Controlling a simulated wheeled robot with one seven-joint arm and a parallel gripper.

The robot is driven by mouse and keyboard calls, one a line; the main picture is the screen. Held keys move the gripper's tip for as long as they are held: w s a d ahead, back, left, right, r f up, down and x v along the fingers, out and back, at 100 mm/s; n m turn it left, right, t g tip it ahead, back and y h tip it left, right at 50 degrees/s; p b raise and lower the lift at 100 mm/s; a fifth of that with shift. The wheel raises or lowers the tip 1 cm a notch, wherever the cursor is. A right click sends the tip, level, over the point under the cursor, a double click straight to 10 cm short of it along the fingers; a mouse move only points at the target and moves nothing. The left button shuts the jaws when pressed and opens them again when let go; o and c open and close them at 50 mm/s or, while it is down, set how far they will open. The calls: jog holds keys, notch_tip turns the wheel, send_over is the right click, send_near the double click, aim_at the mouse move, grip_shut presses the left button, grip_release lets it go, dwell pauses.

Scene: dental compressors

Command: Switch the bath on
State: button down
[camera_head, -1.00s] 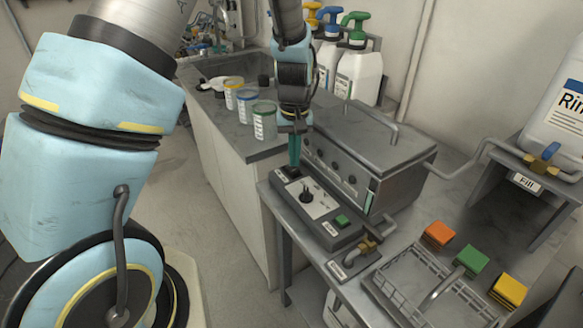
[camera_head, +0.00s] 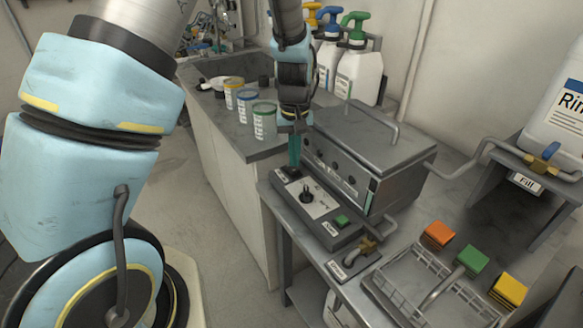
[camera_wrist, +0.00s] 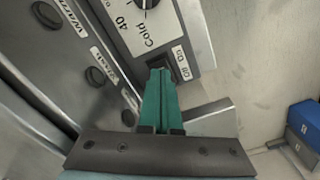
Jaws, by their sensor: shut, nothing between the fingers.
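The bath (camera_head: 365,160) is a grey metal box with a lid and handle, standing on the metal table. Its control box (camera_head: 318,212) lies in front of it, with a black dial (camera_head: 306,194) and a green button (camera_head: 342,220). In the wrist view the control box has a small label reading "On" and "Off" (camera_wrist: 181,62) beside a dark switch (camera_wrist: 155,71). My gripper (camera_head: 293,166) has teal fingers, shut and empty, pointing down at the box's far left end. In the wrist view the fingertips (camera_wrist: 160,72) overlap the switch; I cannot tell whether they touch it.
A drain valve (camera_head: 367,246) sits at the front of the bath. A wire basket (camera_head: 425,290) and orange, green and yellow blocks (camera_head: 472,261) are to the right. Lidded jars (camera_head: 264,122) and pump bottles (camera_head: 358,75) stand behind. Dark knobs line the bath front.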

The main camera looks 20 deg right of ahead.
aim_at(294, 170)
jog(key=shift+f+b, duration=0.55)
jog(key=shift+f, duration=0.4)
dwell(0.4)
jog(key=shift+r+p, duration=2.85)
jog(key=shift+r, duration=0.75)
jog(key=w+a+r+n, duration=0.1)
jog(key=a+r, duration=0.2)
jog(key=a, duration=0.4)
jog(key=w+a+r, duration=0.1)
jog(key=a+r, duration=0.2)
jog(key=a, duration=0.5)
jog(key=s+a+r, duration=0.2)
jog(key=s+a, duration=0.1)
jog(key=a, duration=0.4)
jog(key=s+a+r+n+t, duration=0.1)
jog(key=s+a+r, duration=0.1)
jog(key=a, duration=0.6)
jog(key=shift+s+r+n+t, duration=0.3)
jog(key=shift+s, duration=0.2)
jog(key=shift+a, duration=0.1)
